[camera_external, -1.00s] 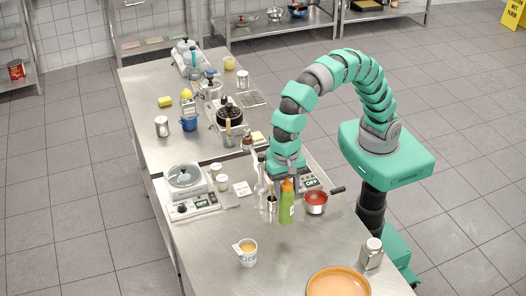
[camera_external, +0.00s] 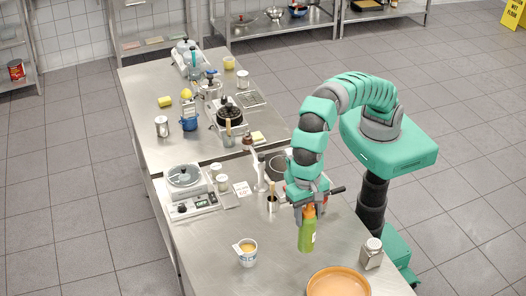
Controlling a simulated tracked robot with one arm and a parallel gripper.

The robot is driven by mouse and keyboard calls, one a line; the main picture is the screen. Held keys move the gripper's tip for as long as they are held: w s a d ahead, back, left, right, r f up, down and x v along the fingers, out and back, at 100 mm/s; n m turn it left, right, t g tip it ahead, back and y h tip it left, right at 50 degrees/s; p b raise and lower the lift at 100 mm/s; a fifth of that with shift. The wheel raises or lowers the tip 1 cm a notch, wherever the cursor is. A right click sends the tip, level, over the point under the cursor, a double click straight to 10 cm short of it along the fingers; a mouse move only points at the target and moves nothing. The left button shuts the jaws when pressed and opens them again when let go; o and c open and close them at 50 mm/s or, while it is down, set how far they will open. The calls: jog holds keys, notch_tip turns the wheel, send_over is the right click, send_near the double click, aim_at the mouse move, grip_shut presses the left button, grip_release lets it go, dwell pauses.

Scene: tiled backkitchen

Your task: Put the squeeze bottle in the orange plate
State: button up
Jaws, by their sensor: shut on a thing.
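The squeeze bottle (camera_external: 307,235) is green with an orange cap and hangs upright under my gripper (camera_external: 309,208). My gripper is shut on it near the cap. I cannot tell how far its base is from the steel counter. The orange plate (camera_external: 338,284) lies on the counter at the bottom of the picture, in front of and slightly right of the bottle. Its near edge is cut off by the frame. The bottle is apart from the plate in the picture.
A white cup (camera_external: 246,255) stands left of the bottle. A metal shaker (camera_external: 371,254) stands to the right, behind the plate. The counter between cup and plate is clear.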

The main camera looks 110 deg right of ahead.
jog(key=s+a+p, duration=0.5)
jog(key=a, duration=0.8)
notch_tip(320, 180, down, 11)
jog(key=b, duration=0.1)
jog(key=shift+s+a, duration=0.15)
jog(key=shift+a, duration=0.05)
dwell(0.4)
jog(key=shift+f, duration=0.15)
jog(key=o, duration=1.4)
